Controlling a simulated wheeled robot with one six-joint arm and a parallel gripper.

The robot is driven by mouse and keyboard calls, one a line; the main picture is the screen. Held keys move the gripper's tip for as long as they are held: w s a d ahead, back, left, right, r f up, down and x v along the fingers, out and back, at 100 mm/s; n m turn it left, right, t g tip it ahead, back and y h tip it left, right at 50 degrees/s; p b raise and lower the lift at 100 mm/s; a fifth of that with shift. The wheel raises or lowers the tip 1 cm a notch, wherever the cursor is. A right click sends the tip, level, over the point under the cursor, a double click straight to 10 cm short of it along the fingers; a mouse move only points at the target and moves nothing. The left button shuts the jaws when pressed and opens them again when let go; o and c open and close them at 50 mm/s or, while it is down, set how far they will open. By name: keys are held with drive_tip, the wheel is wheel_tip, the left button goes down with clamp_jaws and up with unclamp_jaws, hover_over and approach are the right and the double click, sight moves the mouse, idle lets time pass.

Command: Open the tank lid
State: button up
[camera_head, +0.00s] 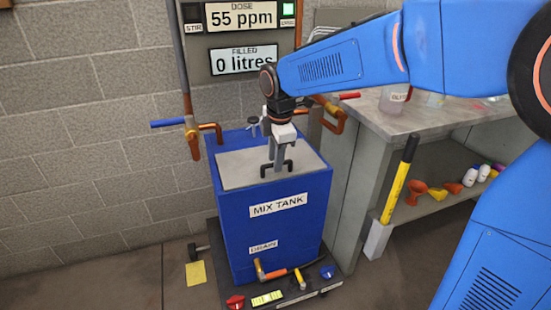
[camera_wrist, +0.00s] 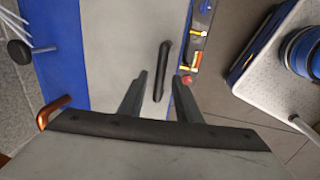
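The blue mix tank (camera_head: 290,226) stands on a low dark base against the wall. Its flat grey lid (camera_head: 240,172) lies shut on top and also fills the middle of the wrist view (camera_wrist: 118,50). A black bar handle (camera_head: 290,166) is on the lid near its front edge; it also shows in the wrist view (camera_wrist: 165,52). My gripper (camera_head: 275,160) points down over the handle. In the wrist view my gripper (camera_wrist: 160,76) is open, its fingers apart on either side of the handle. Whether a finger touches it, I cannot tell.
Copper pipes with a blue-handled valve (camera_head: 170,123) and a red-handled valve (camera_head: 346,97) flank the tank. A yellow-handled tool (camera_head: 400,180) stands at the right by the workbench (camera_head: 425,118). Drain valves (camera_head: 272,272) are at the tank's front foot. A display reads 0 litres (camera_head: 244,60).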

drive_tip(key=shift+f, duration=0.1)
clamp_jaws()
